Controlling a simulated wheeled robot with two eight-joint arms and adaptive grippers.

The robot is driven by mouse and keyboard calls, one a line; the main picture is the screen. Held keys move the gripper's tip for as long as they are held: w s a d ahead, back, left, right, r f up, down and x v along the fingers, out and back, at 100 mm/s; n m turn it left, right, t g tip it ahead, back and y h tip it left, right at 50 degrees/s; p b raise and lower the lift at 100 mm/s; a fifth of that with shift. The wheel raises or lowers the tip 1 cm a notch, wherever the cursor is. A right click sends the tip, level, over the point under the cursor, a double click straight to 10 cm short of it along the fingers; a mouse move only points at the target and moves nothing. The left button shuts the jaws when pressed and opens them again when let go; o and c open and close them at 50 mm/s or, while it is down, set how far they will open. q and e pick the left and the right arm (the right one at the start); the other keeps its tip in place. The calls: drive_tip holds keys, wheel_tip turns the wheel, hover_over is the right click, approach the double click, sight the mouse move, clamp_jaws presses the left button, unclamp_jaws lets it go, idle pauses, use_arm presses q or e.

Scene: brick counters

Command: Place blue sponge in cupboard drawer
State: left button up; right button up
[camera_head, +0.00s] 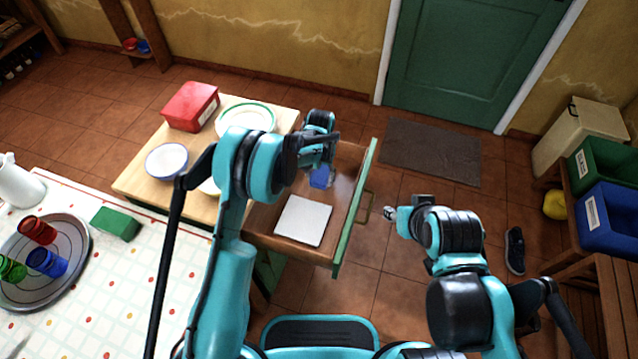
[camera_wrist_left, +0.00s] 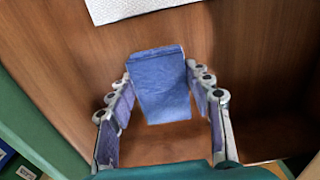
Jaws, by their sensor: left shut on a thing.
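The blue sponge (camera_head: 321,178) shows inside the open, wooden drawer (camera_head: 265,222) of the cupboard, near its far end. My left gripper (camera_head: 322,165) reaches down into the drawer and is shut on the sponge. In the left wrist view the sponge (camera_wrist_left: 160,85) sits between the two fingers of the left gripper (camera_wrist_left: 163,100), above the brown drawer floor. I cannot tell whether the sponge touches the floor. My right gripper (camera_head: 392,213) hangs to the right of the drawer, away from it; its fingers are too small to read.
A white flat item (camera_head: 303,220) lies in the near part of the drawer. The wooden counter holds a red box (camera_head: 191,106), a green-rimmed plate (camera_head: 262,110) and a bowl (camera_head: 166,160). A green block (camera_head: 116,223) and a tray with cups stand on the left table.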

sight(320, 176)
use_arm(q)
drive_tip(key=shift+f+b, duration=0.35)
drive_tip(key=shift+f, duration=1)
drive_tip(key=shift+f, duration=0.2)
drive_tip(key=o, duration=1.1)
